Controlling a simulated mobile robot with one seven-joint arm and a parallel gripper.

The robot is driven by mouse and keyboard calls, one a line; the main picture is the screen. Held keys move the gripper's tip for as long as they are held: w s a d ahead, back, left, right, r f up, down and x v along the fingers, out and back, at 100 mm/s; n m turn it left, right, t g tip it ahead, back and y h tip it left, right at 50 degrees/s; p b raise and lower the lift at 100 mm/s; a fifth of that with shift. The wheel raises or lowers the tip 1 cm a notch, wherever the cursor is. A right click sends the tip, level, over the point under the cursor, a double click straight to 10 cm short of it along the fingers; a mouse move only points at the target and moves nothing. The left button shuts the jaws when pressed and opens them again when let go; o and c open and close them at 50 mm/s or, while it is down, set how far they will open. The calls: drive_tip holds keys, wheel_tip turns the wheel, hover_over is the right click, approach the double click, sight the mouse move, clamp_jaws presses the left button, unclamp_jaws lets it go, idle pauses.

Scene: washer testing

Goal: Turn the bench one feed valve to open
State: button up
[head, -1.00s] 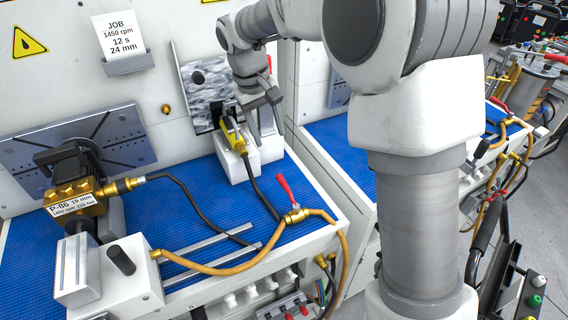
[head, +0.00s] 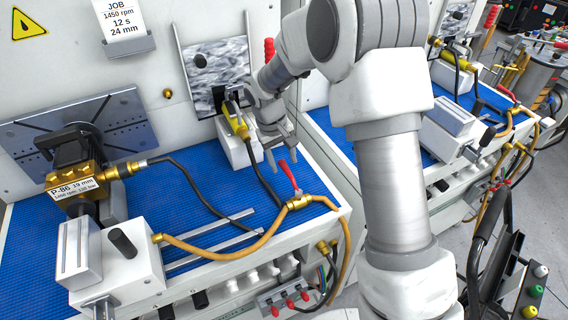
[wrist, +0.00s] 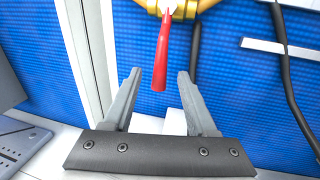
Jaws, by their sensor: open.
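The feed valve on the near bench has a red lever (head: 289,177) on a brass body (head: 298,202), joined to a tan hose (head: 215,254) at the bench's front right. In the wrist view the red lever (wrist: 161,58) points toward my gripper from the brass body (wrist: 180,8). My gripper (head: 285,165) is open just behind the lever in the head view. In the wrist view my gripper (wrist: 155,78) has its two fingers apart, with the lever's tip between or just beyond them. I cannot tell whether they touch it.
A yellow-handled tool (head: 237,121) stands in a white holder (head: 236,150) behind my gripper. A brass pump (head: 75,180) is at left. A black cable (head: 205,200) crosses the blue mat (head: 180,190). A second bench (head: 350,140) stands at right.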

drive_tip(key=shift+d+f, duration=0.15)
drive_tip(key=shift+f, duration=0.7)
clamp_jaws()
idle(0.8)
